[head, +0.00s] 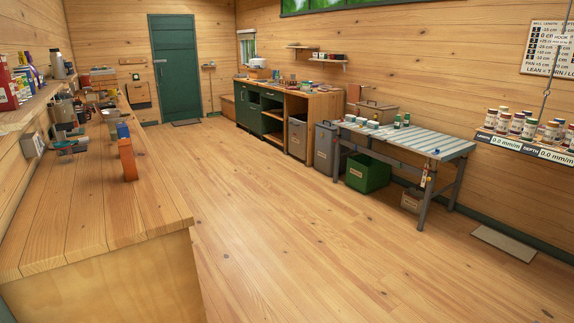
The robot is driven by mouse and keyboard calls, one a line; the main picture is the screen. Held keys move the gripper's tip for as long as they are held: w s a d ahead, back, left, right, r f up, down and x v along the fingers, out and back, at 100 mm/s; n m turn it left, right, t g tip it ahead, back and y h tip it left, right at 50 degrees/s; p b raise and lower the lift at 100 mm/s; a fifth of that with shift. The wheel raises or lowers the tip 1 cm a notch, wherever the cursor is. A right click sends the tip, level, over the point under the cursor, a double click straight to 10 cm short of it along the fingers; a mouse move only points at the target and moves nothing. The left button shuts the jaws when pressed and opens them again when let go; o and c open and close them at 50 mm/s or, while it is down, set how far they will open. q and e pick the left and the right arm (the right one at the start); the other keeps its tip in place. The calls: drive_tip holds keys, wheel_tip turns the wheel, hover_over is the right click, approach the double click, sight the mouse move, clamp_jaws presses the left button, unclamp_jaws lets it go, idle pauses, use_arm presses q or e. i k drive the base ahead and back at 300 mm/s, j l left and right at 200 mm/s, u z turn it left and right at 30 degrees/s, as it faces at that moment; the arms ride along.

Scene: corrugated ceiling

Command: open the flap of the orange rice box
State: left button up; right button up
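A tall orange box (128,163), likely the rice box, stands upright near the right edge of the long wooden counter (90,220) on the left. It is small in the head view. Its flap and any lettering are too small to make out, so I cannot tell whether the flap is open or shut. Neither of my grippers is in view.
A blue item (123,131) stands just behind the box, and several tools and containers crowd the counter beyond. The counter's near end is bare. The wooden floor (270,220) is open between the counter and the slatted table (410,139) at right.

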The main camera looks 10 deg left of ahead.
sight(124, 141)
drive_tip(key=i+u, duration=0.1)
drive_tip(key=i, duration=0.4)
drive_tip(key=i+l, duration=0.15)
drive_tip(key=i, duration=0.3)
drive_tip(key=i+l+u, duration=0.15)
drive_tip(key=i, duration=0.35)
drive_tip(key=i+l, duration=0.1)
drive_tip(key=i, duration=0.35)
drive_tip(key=j+u, duration=0.05)
